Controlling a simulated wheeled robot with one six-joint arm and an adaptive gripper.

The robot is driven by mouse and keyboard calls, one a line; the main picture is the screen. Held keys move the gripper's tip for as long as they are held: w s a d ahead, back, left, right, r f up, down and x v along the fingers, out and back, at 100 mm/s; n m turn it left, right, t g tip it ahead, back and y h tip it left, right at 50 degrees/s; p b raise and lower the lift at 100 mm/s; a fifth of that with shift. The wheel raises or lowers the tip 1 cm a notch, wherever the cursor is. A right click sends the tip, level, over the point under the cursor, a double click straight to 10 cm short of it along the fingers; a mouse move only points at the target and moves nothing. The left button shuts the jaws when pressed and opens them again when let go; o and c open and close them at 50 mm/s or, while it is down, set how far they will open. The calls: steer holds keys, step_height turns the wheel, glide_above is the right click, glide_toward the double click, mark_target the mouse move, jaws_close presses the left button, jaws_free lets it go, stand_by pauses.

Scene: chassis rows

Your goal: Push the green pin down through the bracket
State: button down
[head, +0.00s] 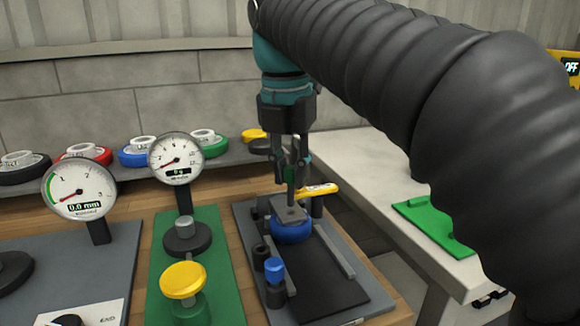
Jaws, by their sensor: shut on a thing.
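My gripper (292,196) points straight down over the dark fixture plate (330,290). Its fingers are close together, shut on a small grey piece (289,214) above a blue round part (292,231). Where the fingers meet the piece is too small to make out clearly. I cannot make out a green pin; it may be hidden by the fingers or the parts around them. I cannot tell for sure which part is the bracket. A yellow handle-like part (318,189) sits just right of the fingertips.
A blue-topped post (274,270) stands on the plate's near left. A green mat (222,270) with a yellow knob (183,280) and two dial gauges (78,188) (176,158) lie left. A green plate (432,222) lies on the white table (375,165) at right.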

mark_target(289, 186)
steer(key=shift+f+b, duration=1.3)
steer(key=shift+f, duration=1.45)
stand_by(0.8)
steer(key=c, duration=0.9)
jaws_free()
steer(key=shift+r, duration=0.15)
steer(key=r, duration=0.7)
steer(key=shift+s+a, duration=0.25)
steer(key=shift+s, duration=0.15)
steer(key=shift+r, duration=0.1)
steer(key=shift+s+d, duration=0.1)
